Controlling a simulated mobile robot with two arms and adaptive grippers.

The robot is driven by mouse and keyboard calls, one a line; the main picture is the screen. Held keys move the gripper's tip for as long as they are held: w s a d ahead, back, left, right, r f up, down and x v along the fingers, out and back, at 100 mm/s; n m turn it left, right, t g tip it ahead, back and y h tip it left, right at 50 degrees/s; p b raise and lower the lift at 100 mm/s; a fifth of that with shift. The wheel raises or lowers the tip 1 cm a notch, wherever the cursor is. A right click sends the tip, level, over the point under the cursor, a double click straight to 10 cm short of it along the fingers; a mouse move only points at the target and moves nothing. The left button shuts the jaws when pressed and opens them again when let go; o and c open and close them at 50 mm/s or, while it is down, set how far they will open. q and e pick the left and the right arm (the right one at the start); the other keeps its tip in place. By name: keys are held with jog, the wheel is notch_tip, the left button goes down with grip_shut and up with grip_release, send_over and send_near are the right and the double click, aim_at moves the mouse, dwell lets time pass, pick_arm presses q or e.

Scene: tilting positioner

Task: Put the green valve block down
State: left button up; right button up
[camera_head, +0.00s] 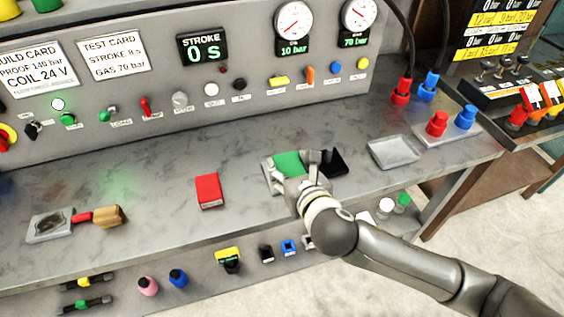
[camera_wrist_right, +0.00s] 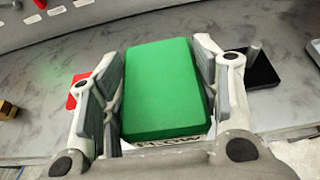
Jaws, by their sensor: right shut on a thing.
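The green valve block (camera_head: 288,164) is at the middle right of the bench, partly hidden by my right gripper (camera_head: 304,170). In the right wrist view the block (camera_wrist_right: 165,88) fills the space between the two fingers of the right gripper (camera_wrist_right: 160,90), which is shut on it. Beneath or beside its near edge is a pale piece with lettering, mostly hidden. I cannot tell whether the block touches what is below it. My left gripper is not in view.
A red block (camera_head: 209,191) lies to the left. A black holder (camera_head: 335,162) stands close on the right, with an empty grey tray (camera_head: 395,151) beyond. Bench between red block and tool is clear.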

jog(key=x, duration=0.4)
jog(key=d+x, duration=0.1)
jog(key=x, duration=0.2)
jog(key=shift+w+p, duration=0.25)
jog(key=shift+p, duration=0.15)
jog(key=w+f, duration=0.2)
jog(key=f, duration=0.1)
jog(key=w+f, duration=0.2)
jog(key=shift+a+f, duration=0.15)
jog(key=shift+a, duration=0.25)
jog(key=shift+w+f, duration=0.2)
jog(key=shift+f, duration=0.15)
notch_tip(320, 180, down, 2)
jog(key=shift+f, duration=0.35)
jog(key=shift+f, duration=0.2)
jog(key=o, duration=1.6)
jog(key=shift+s, duration=0.15)
